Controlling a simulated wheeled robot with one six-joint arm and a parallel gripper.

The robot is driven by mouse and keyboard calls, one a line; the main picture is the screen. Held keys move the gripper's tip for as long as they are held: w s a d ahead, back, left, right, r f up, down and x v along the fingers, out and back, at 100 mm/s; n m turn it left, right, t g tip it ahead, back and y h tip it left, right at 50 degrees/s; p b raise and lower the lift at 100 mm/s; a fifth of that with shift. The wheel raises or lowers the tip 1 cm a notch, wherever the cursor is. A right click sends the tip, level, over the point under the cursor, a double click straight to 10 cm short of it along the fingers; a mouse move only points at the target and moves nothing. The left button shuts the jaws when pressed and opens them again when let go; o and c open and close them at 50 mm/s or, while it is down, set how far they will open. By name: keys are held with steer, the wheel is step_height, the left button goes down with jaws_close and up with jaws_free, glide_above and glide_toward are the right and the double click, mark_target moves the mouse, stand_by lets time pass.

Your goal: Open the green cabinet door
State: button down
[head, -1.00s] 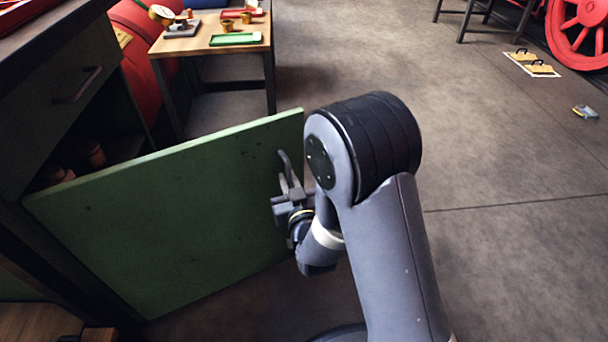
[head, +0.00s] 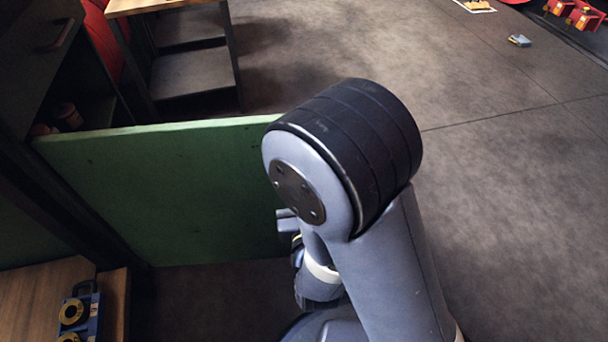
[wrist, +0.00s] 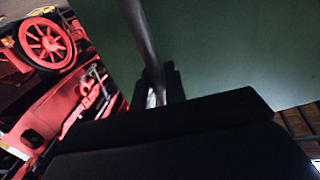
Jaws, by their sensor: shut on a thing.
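The green cabinet door (head: 165,185) stands swung out from the dark cabinet at the left of the head view. Its face also fills the upper right of the wrist view (wrist: 225,60). The door's bar handle (wrist: 138,32) runs down between my gripper's fingers in the wrist view. My gripper (wrist: 158,85) is shut on that handle. In the head view my own arm hides the handle and most of my gripper (head: 288,222). The opened cabinet (head: 85,75) shows a dark inside with small reddish objects (head: 68,115).
A wooden-topped table (head: 150,5) with dark shelves stands behind the door. A wooden surface (head: 45,290) with a blue and yellow item (head: 80,312) is at the lower left. The floor (head: 500,200) to the right is broadly clear, with a small object (head: 519,41) far off.

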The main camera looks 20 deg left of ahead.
steer(key=shift+v, duration=1)
steer(key=c, duration=1.5)
jaws_free()
steer(key=shift+a, duration=0.1)
steer(key=shift+c, duration=0.2)
steer(key=shift+s, duration=0.2)
steer(key=v, duration=1)
steer(key=shift+s+p, duration=0.2)
steer(key=shift+p, duration=0.1)
steer(key=x, duration=1)
steer(key=shift+w+b, duration=0.3)
steer(key=shift+w, duration=0.05)
